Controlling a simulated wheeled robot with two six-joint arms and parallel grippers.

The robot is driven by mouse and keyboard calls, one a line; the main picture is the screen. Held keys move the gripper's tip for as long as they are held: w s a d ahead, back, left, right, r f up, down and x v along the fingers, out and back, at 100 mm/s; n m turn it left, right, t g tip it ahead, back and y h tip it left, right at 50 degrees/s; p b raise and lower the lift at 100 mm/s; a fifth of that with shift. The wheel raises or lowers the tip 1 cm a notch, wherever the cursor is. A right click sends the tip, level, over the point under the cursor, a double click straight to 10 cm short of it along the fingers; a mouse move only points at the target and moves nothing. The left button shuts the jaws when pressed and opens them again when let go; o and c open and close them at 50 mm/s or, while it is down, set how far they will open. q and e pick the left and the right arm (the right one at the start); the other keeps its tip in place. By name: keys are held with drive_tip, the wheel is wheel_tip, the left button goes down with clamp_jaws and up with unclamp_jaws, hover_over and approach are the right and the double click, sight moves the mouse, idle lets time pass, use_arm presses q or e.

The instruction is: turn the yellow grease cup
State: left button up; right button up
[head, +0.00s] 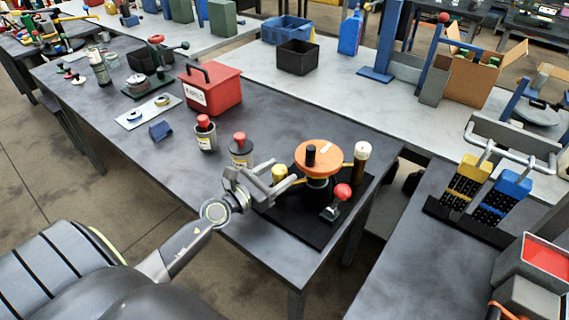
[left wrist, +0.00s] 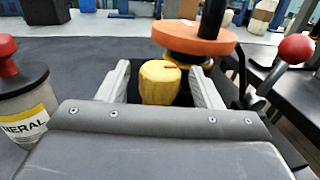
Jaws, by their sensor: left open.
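The yellow grease cup (head: 279,173) stands on the black base plate (head: 297,230), at the left of an orange disc (head: 318,155) with a black knob. In the left wrist view the cup (left wrist: 160,84) is a ridged yellow knob with a small red mark on top. My left gripper (head: 283,184) is open at the cup, coming from the front left. In the left wrist view its two fingers (left wrist: 159,85) stand on either side of the cup, with gaps visible. My right gripper is not in view.
A red box (head: 211,90) is farther back. The table's front left is clear.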

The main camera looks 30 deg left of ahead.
use_arm(q)
drive_tip(key=shift+x, duration=1.35)
drive_tip(key=shift+f, duration=0.1)
drive_tip(key=c, duration=1)
